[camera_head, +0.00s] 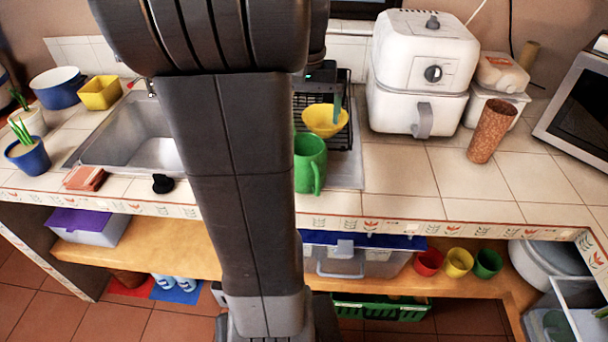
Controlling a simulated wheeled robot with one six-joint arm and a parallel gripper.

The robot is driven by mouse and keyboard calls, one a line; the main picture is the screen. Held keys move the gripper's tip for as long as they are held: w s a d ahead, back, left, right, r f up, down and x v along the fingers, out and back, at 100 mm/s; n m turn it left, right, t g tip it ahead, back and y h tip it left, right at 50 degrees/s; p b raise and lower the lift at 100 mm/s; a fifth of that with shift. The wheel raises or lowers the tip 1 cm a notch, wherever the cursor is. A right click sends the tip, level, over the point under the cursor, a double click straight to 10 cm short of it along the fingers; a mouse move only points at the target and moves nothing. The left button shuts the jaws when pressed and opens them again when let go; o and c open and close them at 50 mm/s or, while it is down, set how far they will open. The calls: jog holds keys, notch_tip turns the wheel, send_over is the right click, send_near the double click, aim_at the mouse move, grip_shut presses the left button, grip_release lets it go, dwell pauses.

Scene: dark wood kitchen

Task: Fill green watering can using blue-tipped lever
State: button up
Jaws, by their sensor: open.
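A green can-like vessel with a side handle (309,165) stands upright on the tiled counter, at the right side of the sink; it is partly behind my arm, and no spout shows. The steel sink (125,140) is at the left. A small tap part with a red tip (133,83) shows at its back edge. No blue-tipped lever shows; my arm covers much of the sink's right side.
A dark dish rack (346,132) is behind the green vessel. A white air fryer (421,75), a brown cork-like cylinder (493,131) and a microwave (580,112) stand to the right. A potted plant (27,155) and a sponge (85,179) are left. The front-right counter is clear.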

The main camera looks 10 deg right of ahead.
aim_at(307, 141)
jog(key=shift+w+f+b, duration=0.2)
jog(key=shift+f+b, duration=0.6)
jog(key=shift+f, duration=5.9)
jog(key=shift+c, duration=0.4)
jog(key=c, duration=0.8)
jog(key=shift+r, duration=0.1)
